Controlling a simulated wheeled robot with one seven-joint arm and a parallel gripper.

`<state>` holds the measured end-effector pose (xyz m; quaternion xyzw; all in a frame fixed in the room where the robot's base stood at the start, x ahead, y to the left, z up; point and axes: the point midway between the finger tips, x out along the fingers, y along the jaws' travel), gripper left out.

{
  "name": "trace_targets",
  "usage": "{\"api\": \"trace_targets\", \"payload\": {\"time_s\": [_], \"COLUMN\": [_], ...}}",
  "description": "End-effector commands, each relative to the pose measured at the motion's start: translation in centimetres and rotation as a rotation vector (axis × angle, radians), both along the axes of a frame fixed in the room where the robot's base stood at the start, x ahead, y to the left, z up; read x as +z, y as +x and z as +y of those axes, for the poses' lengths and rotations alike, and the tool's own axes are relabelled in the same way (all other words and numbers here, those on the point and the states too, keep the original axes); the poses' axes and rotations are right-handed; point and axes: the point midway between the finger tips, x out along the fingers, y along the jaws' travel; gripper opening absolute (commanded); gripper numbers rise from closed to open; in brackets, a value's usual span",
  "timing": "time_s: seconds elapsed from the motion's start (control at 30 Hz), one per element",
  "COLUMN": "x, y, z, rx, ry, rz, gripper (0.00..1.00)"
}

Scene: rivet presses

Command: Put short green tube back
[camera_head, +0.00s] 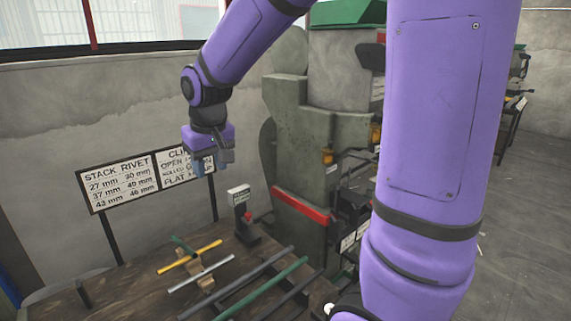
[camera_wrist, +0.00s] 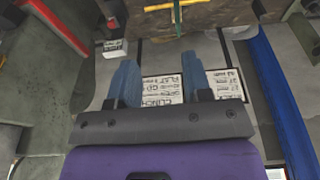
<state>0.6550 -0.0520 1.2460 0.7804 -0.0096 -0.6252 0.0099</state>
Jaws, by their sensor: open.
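The short green tube (camera_head: 183,245) lies on the wooden table, by the far end of a small wooden rack (camera_head: 206,283). It points across the direction of the yellow tube (camera_head: 192,257) beside it; I cannot tell whether the two touch. In the wrist view the short green tube (camera_wrist: 178,18) shows near the top edge, beyond my fingertips. My gripper (camera_head: 205,168) is open and empty, with blue fingers, in the air above and beyond the table. In the wrist view the open fingers (camera_wrist: 159,72) have nothing between them.
A pale tube (camera_head: 201,273), a long dark tube (camera_head: 236,285) and a long green tube (camera_head: 275,284) lie nearer. A small sign post (camera_head: 239,196) with a red button stands behind. A green press (camera_head: 300,150) rises at right; a lettered board (camera_head: 124,183) stands at left.

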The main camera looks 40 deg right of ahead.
Motion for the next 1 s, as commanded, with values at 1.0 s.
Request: {"api": "trace_targets", "payload": {"time_s": [1.0], "x": [7.0], "y": [-22.4], "z": [-1.7], "rx": [0.004], "ry": [0.03], "rz": [-0.24], "gripper": [0.45]}}
